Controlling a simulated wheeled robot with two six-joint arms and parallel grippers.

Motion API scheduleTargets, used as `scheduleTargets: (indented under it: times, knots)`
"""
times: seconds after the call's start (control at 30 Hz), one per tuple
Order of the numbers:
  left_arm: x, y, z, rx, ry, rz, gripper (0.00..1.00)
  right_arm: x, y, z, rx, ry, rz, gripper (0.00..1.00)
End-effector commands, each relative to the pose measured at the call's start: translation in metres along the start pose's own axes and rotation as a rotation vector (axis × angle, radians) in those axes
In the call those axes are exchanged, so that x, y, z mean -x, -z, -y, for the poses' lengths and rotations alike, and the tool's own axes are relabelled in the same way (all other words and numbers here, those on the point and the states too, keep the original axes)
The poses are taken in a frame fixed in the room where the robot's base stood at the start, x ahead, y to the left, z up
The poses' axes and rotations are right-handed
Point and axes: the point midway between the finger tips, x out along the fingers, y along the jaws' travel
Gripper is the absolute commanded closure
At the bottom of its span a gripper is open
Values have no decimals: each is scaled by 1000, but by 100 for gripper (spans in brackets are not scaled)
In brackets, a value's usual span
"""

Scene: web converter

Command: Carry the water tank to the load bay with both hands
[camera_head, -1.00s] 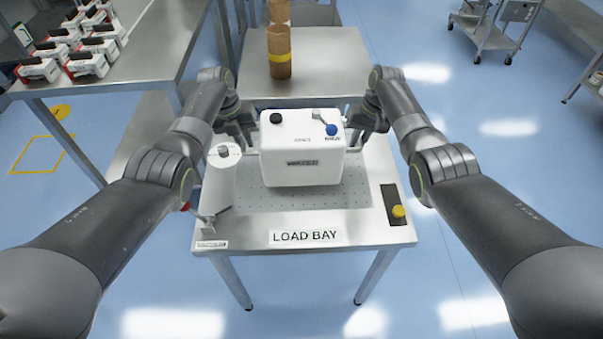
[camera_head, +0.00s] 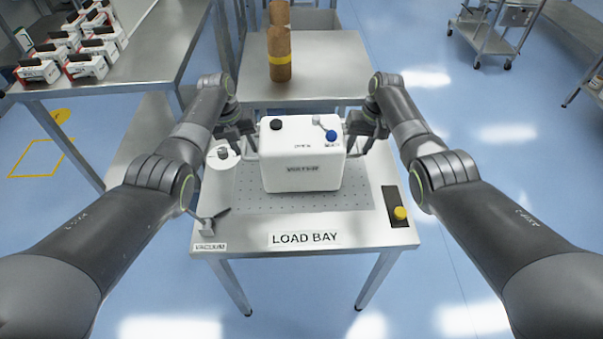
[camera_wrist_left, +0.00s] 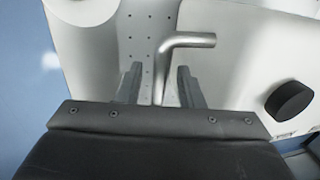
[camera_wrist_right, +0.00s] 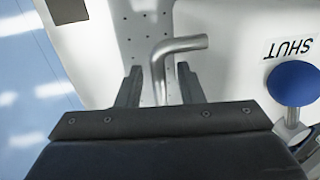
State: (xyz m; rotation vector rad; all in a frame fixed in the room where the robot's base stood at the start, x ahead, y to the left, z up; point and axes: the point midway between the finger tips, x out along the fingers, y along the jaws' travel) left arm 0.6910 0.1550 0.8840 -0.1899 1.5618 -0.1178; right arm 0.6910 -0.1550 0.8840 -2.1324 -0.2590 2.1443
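The white water tank (camera_head: 302,168), with a black cap and a blue-knobbed valve on top, sits upright over the perforated plate of the load bay (camera_head: 305,199). It appears to rest on the plate. My left gripper (camera_head: 250,137) is at the tank's left side handle; in the left wrist view the metal handle (camera_wrist_left: 159,75) stands between my fingers (camera_wrist_left: 158,85), with gaps showing on both sides. My right gripper (camera_head: 357,136) is at the right side handle; in the right wrist view the handle (camera_wrist_right: 158,75) stands between the parted fingers (camera_wrist_right: 159,85), also with gaps.
A white round disc (camera_head: 223,155) and a small metal bracket (camera_head: 208,222) lie left of the tank. A steel table with brown cylinders (camera_head: 279,55) stands behind. A bench with several boxes (camera_head: 85,50) is at the back left.

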Motion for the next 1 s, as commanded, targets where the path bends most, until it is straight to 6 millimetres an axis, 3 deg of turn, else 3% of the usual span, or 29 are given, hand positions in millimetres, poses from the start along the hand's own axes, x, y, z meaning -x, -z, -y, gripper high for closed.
scheduleTargets:
  times: [0.27, 0.5, 0.7, 1.0]
  knots:
    - [24, -1, 0, -1, 0, 5, 66, 0, 0, 0, 0, 0, 0, 66]
    - [77, 0, 0, -1, 0, 6, 66, 0, 0, 0, 0, 0, 0, 66]
    - [109, 0, 0, -1, 0, 4, 66, 0, 0, 0, 0, 0, 0, 66]
    - [121, 1, 0, 1, 0, 0, 66, 12, 1, 0, 1, 0, -3, 66]
